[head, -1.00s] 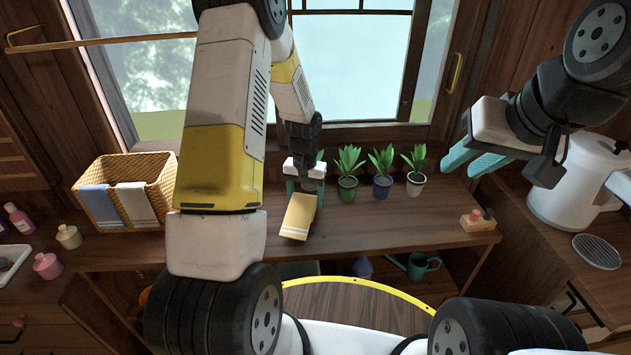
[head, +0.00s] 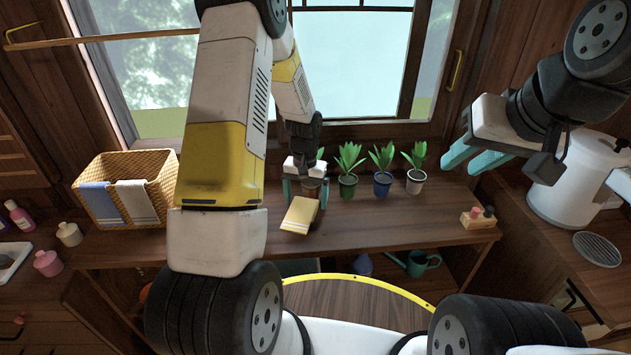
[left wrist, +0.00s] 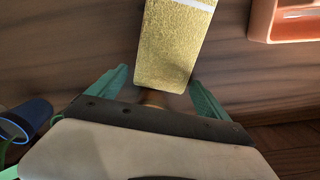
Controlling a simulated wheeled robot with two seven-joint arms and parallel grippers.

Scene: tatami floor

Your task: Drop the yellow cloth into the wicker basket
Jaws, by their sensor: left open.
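The yellow cloth (head: 299,215) is a folded strip with a white stripe near one end. It is at the wooden counter (head: 400,215), left of the potted plants; I cannot tell if it lies flat. My left gripper (head: 305,199) is open just behind it. In the left wrist view the cloth (left wrist: 172,45) has its near end between the spread teal fingers (left wrist: 158,78), with gaps on both sides. The wicker basket (head: 161,180) stands on the counter to the left, partly hidden by my arm. My right gripper (head: 473,160) is open, empty and raised at the right.
Plants in a green pot (head: 347,187), blue pot (head: 382,187) and white pot (head: 415,184) stand right of my left gripper. A blue towel (head: 100,205) and a white towel (head: 137,203) hang on the basket's front. The window is behind.

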